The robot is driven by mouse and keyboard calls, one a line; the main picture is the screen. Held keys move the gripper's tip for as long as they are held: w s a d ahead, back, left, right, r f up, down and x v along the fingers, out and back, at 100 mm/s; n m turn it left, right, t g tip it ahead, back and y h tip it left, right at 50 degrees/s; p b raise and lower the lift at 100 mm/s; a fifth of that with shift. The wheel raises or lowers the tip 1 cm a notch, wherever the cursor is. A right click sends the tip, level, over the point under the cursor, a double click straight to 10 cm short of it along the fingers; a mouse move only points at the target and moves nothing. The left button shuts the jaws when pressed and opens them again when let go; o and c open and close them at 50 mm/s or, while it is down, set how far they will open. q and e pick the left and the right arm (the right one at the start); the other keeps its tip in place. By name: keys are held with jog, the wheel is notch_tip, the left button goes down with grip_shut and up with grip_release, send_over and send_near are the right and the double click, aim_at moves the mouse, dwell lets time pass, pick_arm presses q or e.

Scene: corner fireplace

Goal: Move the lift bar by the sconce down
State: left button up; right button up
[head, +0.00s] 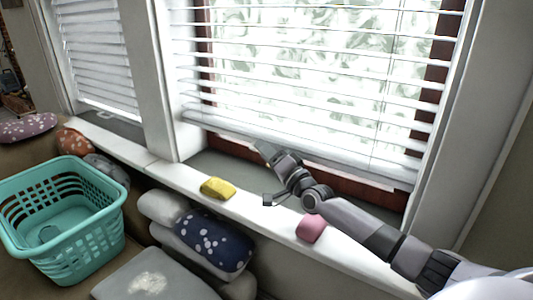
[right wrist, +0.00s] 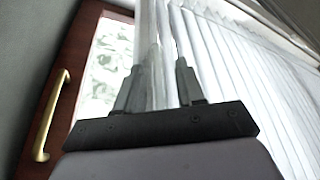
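The white blind with its bottom bar (head: 300,153) hangs in front of the large window, lowered to just above the sill. The bar also shows in the right wrist view (right wrist: 156,45). My right gripper (head: 264,149) is at the bar's lower edge, left of its middle. In the right wrist view my right gripper (right wrist: 158,75) has its fingers apart, with the pale bar lying between or just beyond them; I cannot tell whether they touch it. My left gripper is not in view. No sconce shows.
A teal basket (head: 62,215) stands left. A second blind (head: 95,50) hangs left. A brass handle (right wrist: 51,115) is on the window frame.

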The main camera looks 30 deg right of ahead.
pick_arm(q)
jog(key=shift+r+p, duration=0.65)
jog(key=shift+p, duration=0.05)
pick_arm(e)
jog(key=v, duration=0.7)
jog(key=shift+s, duration=0.1)
